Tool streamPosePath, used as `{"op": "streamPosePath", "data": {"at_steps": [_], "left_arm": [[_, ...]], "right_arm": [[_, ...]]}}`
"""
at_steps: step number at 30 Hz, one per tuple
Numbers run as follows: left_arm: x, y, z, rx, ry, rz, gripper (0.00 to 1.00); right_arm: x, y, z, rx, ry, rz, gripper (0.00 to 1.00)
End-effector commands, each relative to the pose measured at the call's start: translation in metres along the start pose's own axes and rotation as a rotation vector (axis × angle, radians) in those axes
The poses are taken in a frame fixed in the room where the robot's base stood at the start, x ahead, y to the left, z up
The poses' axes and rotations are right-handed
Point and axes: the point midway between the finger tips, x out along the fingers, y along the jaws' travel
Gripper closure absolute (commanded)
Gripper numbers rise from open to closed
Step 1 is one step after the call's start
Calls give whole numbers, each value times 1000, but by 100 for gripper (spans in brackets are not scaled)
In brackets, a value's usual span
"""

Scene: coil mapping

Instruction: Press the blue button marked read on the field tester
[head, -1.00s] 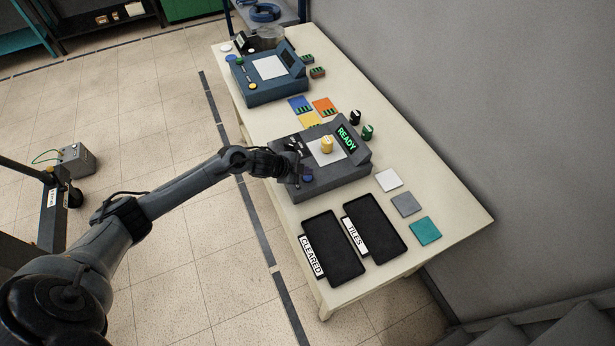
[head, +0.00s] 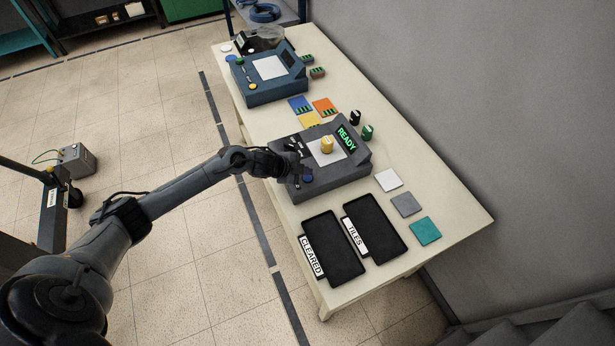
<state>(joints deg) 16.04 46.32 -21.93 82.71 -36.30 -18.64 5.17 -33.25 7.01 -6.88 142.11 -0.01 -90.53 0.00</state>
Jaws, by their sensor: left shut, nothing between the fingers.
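The field tester (head: 338,184) is a dark grey box on the table, with a green READY on its tilted screen (head: 346,138). A yellow-topped coil (head: 327,144) stands on its white pad. The blue button (head: 308,179) is at the tester's near left corner. My left gripper (head: 302,172) is shut and empty, at the button's upper left edge in the picture. I cannot tell whether it touches the button or hovers over it. The button's marking is too small to read. My right gripper is not in view.
Black trays labelled CLEARED (head: 333,248) and TILES (head: 376,226) lie in front of the tester. White, grey and teal tiles (head: 425,231) lie to their right. A blue device (head: 275,93) stands farther back. Black and green coils (head: 367,132) stand behind the tester.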

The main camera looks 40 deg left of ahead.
Motion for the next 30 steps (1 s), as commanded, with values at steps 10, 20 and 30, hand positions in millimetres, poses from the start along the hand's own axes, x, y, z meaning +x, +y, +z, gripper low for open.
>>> {"op": "streamPosePath", "data": {"at_steps": [10, 20, 30], "left_arm": [[0, 0, 0, 0, 0, 0, 100], [3, 3, 2, 0, 0, 1, 100], [6, 5, 4, 0, 0, 0, 100]], "right_arm": [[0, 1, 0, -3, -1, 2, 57], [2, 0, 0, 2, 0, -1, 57], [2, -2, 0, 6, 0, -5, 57]]}}
